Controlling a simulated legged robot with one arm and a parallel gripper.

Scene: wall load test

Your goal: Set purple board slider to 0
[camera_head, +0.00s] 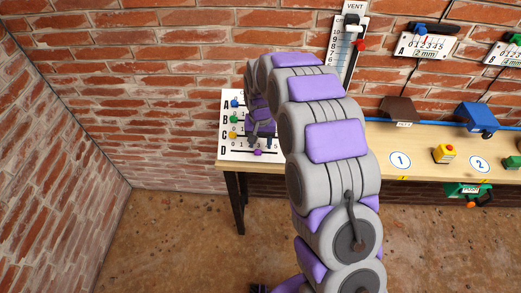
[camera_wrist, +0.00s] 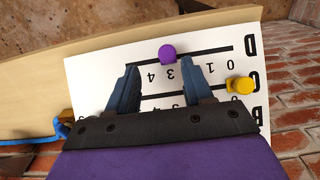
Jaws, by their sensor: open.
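The purple slider knob (camera_wrist: 167,53) sits on row D's black track of the white board (camera_wrist: 95,65), near the 3 mark. It also shows in the head view (camera_head: 258,153) at the board's lower edge. The wrist view shows the board upside down, with 0 on the right. My gripper (camera_wrist: 160,66) is open, its two dark fingers over the board on either side of the knob, which appears just beyond the fingertips. No finger contact is visible. In the head view my gripper (camera_head: 262,132) is over the board's right half and hides part of it.
The yellow knob (camera_wrist: 240,85) of row C is close by, right of my right finger. Blue (camera_head: 235,103) and green (camera_head: 234,119) knobs are on rows A and B. The board lies at the left end of the wooden table (camera_head: 400,165), near a brick wall (camera_head: 150,80).

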